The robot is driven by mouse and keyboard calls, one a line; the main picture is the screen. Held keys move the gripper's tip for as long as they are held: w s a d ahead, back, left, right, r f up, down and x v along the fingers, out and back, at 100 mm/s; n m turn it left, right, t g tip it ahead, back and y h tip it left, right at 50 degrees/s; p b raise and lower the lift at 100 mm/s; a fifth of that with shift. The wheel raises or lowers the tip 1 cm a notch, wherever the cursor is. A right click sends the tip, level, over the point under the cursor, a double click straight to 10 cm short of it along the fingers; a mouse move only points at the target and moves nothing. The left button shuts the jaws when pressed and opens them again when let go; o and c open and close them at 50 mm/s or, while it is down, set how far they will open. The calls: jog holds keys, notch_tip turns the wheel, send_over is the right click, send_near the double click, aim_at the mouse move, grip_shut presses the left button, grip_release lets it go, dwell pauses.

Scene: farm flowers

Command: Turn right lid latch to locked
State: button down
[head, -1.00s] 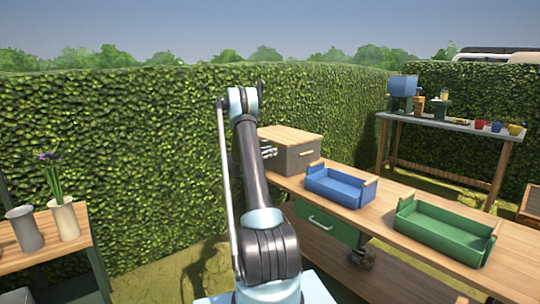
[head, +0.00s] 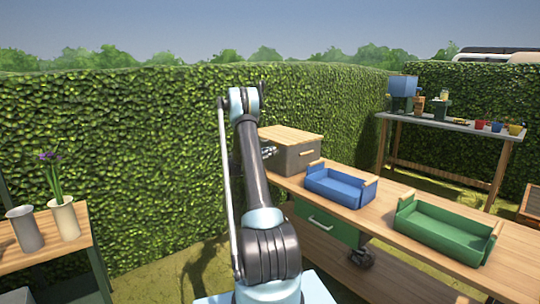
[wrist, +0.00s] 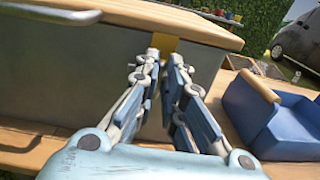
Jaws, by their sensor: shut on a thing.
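The box with a wooden lid (head: 291,136) stands on the left end of the workbench. Its grey wall and lid (wrist: 90,14) fill the left of the wrist view. A yellow latch piece (wrist: 168,46) shows on the box wall just under the lid edge. My gripper (wrist: 168,68) reaches up to this latch, with its fingertips at the yellow piece, shut on the latch. The fingers hide part of the latch, and I cannot tell its exact angle. In the head view my gripper (head: 268,151) is small at the box's left side.
A blue tray (head: 337,188) and a green tray (head: 440,235) stand on the workbench (head: 380,208) right of the box. The blue tray also shows close right of my gripper in the wrist view (wrist: 265,112). A hedge rises behind.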

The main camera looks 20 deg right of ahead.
jog(key=m, duration=0.8)
jog(key=s+m, duration=0.1)
jog(key=m, duration=0.4)
jog(key=shift+d+f, duration=0.3)
jog(key=shift+f, duration=0.05)
jog(key=shift+s+f+m, duration=0.1)
jog(key=shift+f+m, duration=0.05)
jog(key=shift+m, duration=1.05)
jog(key=shift+s+f+m, duration=0.1)
jog(key=shift+f+m, duration=0.05)
jog(key=shift+m, duration=1.05)
jog(key=c, duration=1.7)
grip_release()
jog(key=shift+o, duration=0.2)
jog(key=shift+w+a, duration=0.1)
